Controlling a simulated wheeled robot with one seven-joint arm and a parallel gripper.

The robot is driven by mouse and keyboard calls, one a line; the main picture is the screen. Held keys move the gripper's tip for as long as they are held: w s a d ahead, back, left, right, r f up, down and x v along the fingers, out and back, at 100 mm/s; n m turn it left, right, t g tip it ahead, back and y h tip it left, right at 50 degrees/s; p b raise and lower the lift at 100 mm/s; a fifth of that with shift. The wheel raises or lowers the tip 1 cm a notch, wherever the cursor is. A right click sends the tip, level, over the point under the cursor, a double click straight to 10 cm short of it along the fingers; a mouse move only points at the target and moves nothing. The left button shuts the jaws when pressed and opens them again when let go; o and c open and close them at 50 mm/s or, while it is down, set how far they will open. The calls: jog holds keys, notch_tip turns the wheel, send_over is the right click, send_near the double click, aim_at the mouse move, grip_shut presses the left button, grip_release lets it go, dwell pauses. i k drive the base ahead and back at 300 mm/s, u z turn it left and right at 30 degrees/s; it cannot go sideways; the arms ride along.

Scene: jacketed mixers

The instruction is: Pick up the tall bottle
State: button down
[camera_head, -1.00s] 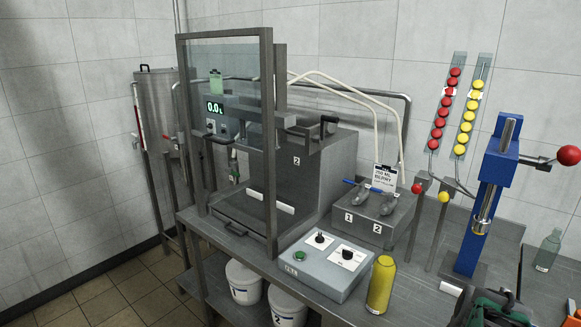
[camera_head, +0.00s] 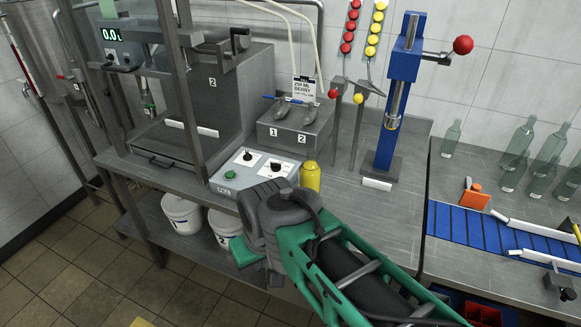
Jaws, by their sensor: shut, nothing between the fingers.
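Several clear, greenish glass bottles stand on the right: one alone (camera_head: 451,138) right of the blue press, and a group near the right edge, including a bottle (camera_head: 519,143) at the back. I cannot tell which of them is the tall one. A yellow bottle-shaped container (camera_head: 310,177) stands upright at the right end of the grey control box. My green and black arm reaches in from the lower right, its dark joint just in front of this container. I see no fingers of my gripper, and my arm touches none of the glass bottles.
A blue press (camera_head: 404,75) with a red knob stands on the steel table, left of the glass bottles. A blue conveyor belt (camera_head: 480,231) with white rails and an orange piece (camera_head: 474,195) lies in front of them. White buckets (camera_head: 182,216) stand on the lower shelf.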

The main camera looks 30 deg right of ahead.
aim_at(310, 172)
jog(key=z, duration=2.35)
jog(key=k, duration=1.2)
jog(key=u, duration=1.75)
jog(key=i, duration=1)
